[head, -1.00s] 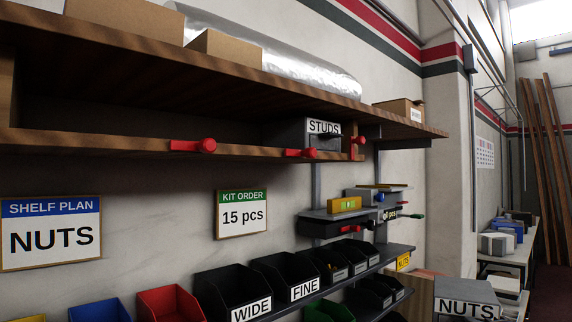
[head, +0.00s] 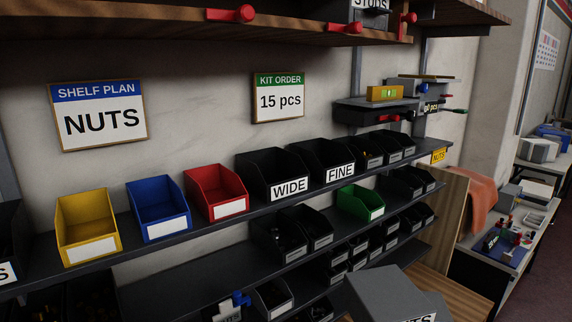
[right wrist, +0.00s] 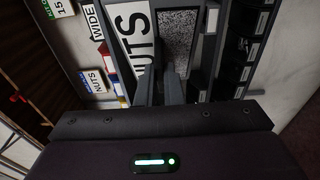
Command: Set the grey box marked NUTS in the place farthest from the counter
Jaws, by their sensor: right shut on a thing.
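The grey box marked NUTS (head: 385,292) is at the bottom of the head view, in front of the lower racks, partly cut off by the frame edge. In the right wrist view the box (right wrist: 177,35) shows its white NUTS label and a speckled grey face. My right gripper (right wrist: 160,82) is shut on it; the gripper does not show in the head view. The dark bin shelf (head: 235,218) holds yellow, blue, red and black bins. A grey STUDS box (head: 371,12) sits on the wooden shelf (head: 130,22) above. My left gripper is not in view.
A SHELF PLAN sign (head: 98,115) reading NUTS and a KIT ORDER sign (head: 279,98) hang on the wall. A cluttered table (head: 500,270) stands at right.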

